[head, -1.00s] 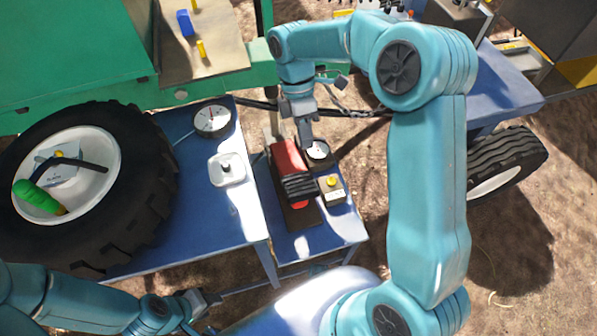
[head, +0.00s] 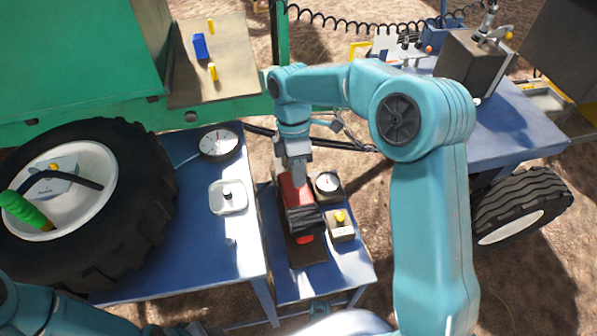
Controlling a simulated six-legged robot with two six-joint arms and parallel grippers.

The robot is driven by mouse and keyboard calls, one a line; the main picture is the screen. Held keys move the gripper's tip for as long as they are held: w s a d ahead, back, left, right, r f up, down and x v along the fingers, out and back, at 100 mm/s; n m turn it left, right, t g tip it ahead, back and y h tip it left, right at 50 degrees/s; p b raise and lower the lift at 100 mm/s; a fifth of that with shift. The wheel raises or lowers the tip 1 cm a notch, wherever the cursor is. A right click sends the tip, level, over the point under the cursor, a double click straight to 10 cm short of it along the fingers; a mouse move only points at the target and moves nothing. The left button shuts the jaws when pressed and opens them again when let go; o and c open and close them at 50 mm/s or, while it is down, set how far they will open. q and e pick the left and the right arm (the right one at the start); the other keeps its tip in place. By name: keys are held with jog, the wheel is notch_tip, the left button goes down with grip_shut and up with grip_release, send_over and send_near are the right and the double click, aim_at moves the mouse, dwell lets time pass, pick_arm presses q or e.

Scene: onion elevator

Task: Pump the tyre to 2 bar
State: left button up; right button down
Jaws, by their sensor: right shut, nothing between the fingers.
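The large black tyre (head: 150,210) with a white hub lies at the left. A round white dial gauge (head: 219,143) is on the blue table beside it. A red and black machine, seemingly the compressor (head: 303,220), stands on a lower blue stand, with a smaller dial (head: 327,184) and a yellow-button box (head: 341,228) at its right. My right gripper (head: 298,182) is shut and empty, pointing down over the machine's red far end; whether it touches cannot be told. My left gripper (head: 195,328) barely shows at the bottom edge; its fingers are unclear.
A white dish (head: 229,198) with a black knob sits on the blue table (head: 180,260). A green-handled tool (head: 25,211) and a pale box (head: 52,184) lie in the hub. Another blue table (head: 515,125) holds equipment at the right. Bare ground lies between.

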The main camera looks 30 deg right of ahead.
aim_at(305, 223)
pick_arm(q)
notch_tip(305, 223, down, 4)
jog(key=b, duration=0.3)
jog(key=shift+r, duration=0.1)
pick_arm(e)
jog(key=x, duration=0.9)
jog(key=shift+s+f, duration=0.1)
jog(key=shift+f, duration=0.2)
